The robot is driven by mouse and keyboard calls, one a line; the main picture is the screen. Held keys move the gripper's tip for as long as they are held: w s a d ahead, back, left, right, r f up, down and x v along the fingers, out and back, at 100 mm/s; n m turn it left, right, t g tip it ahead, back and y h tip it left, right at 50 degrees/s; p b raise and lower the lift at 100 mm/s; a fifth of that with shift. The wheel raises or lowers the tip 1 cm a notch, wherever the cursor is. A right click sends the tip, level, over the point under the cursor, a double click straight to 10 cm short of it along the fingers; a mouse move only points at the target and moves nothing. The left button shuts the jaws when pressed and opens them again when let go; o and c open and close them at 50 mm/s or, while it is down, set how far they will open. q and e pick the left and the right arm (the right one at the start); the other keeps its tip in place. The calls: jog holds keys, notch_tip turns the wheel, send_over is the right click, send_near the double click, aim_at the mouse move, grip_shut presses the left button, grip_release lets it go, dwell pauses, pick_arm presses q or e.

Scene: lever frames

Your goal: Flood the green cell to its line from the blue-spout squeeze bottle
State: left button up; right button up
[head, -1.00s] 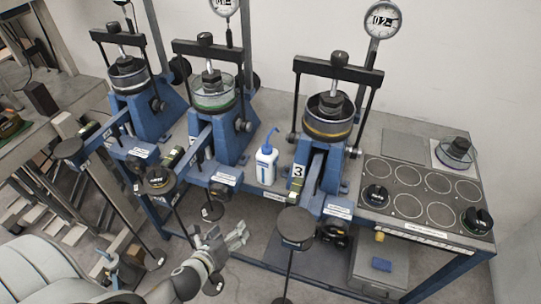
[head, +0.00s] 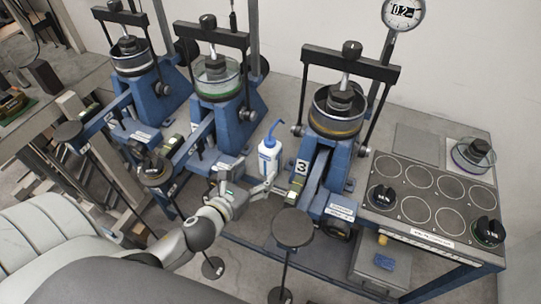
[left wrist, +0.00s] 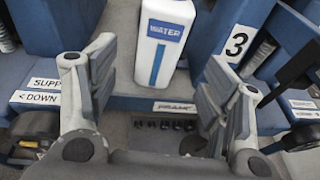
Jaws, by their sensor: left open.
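The squeeze bottle (head: 269,158) is white with a blue spout and stands upright on the bench between the middle and right lever frames. In the left wrist view the bottle (left wrist: 163,45) carries a blue WATER label; its top is out of that view. The green cell (head: 217,79) is a clear-walled dish with a green ring on the middle lever frame. My left gripper (head: 258,181) is open and empty, just in front of the bottle. In the left wrist view its two fingers (left wrist: 155,88) stand apart with the bottle beyond and between them. My right gripper is not in view.
The lever frame marked 3 (head: 322,165) stands close to the right of the bottle. A third frame with its own cell (head: 132,56) stands at the left. A plate with marked circles (head: 437,205) holds dark weights at the right. Round hangers (head: 293,228) stand in front.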

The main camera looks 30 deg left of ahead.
aim_at(265, 163)
pick_arm(q)
jog(key=x, duration=0.4)
jog(key=shift+s+f+b, duration=0.1)
jog(key=shift+b, duration=0.2)
jog(key=x, duration=0.2)
jog(key=shift+w, duration=0.4)
jog(key=shift+w+f, duration=0.25)
jog(key=shift+w, duration=0.45)
jog(key=shift+w+f, duration=0.1)
jog(key=shift+w, duration=0.35)
jog(key=c, duration=0.8)
jog(key=shift+r+p, duration=1.6)
jog(key=shift+p, duration=0.15)
jog(key=shift+d+r, duration=0.1)
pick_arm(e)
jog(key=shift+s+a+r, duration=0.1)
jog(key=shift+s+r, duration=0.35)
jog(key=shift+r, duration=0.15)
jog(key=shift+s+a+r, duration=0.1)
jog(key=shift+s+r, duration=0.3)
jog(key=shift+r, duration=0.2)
